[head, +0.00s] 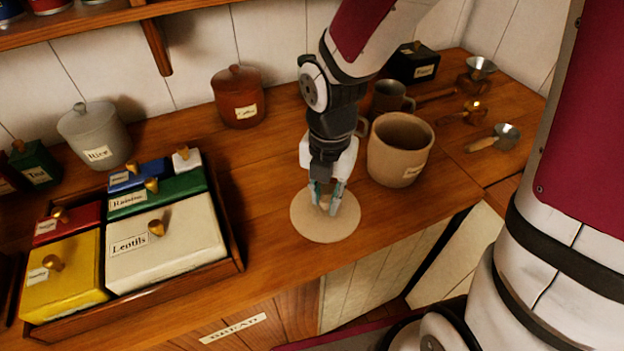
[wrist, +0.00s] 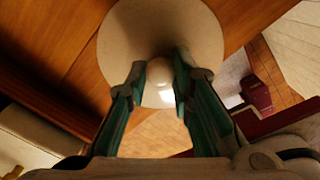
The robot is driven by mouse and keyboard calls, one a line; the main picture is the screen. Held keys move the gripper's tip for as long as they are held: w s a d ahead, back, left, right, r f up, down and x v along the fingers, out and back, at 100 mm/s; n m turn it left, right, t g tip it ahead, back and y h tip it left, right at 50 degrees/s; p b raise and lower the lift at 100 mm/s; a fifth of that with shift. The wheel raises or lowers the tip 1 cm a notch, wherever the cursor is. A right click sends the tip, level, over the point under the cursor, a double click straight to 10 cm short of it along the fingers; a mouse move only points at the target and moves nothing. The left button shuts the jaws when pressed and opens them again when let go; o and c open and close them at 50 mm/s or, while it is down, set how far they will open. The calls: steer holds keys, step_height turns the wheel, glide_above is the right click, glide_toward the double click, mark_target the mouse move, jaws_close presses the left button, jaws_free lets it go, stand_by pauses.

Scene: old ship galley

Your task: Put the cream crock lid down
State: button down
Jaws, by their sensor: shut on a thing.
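The cream crock lid (head: 325,228) is a flat round beige disc with a small knob. It lies level, low over or on the wooden counter near its front edge; I cannot tell whether it touches the wood. My gripper (head: 326,200) points down and is shut on the lid's knob. In the wrist view the lid (wrist: 160,28) spreads beyond the fingertips of my gripper (wrist: 160,80), with the knob between them. The cream crock (head: 397,158) stands open to the right of the lid, and its label is partly visible.
Left of the lid is a wooden tray (head: 240,262) of labelled boxes, including Lentils (head: 185,245). Behind stand a brown lidded jar (head: 238,98) and a grey Rice jar (head: 95,135). A mug (head: 388,98) and metal scoops (head: 505,137) are at right. Bare counter (head: 265,165) lies behind the lid.

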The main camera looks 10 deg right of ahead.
steer(key=w, duration=0.5)
steer(key=shift+w+a+f, duration=0.3)
steer(key=shift+a, duration=0.05)
steer(key=shift+w+f, duration=0.1)
steer(key=shift+f, duration=1.65)
steer(key=shift+f, duration=0.2)
steer(key=c, duration=1.4)
jaws_free()
steer(key=shift+r, duration=0.1)
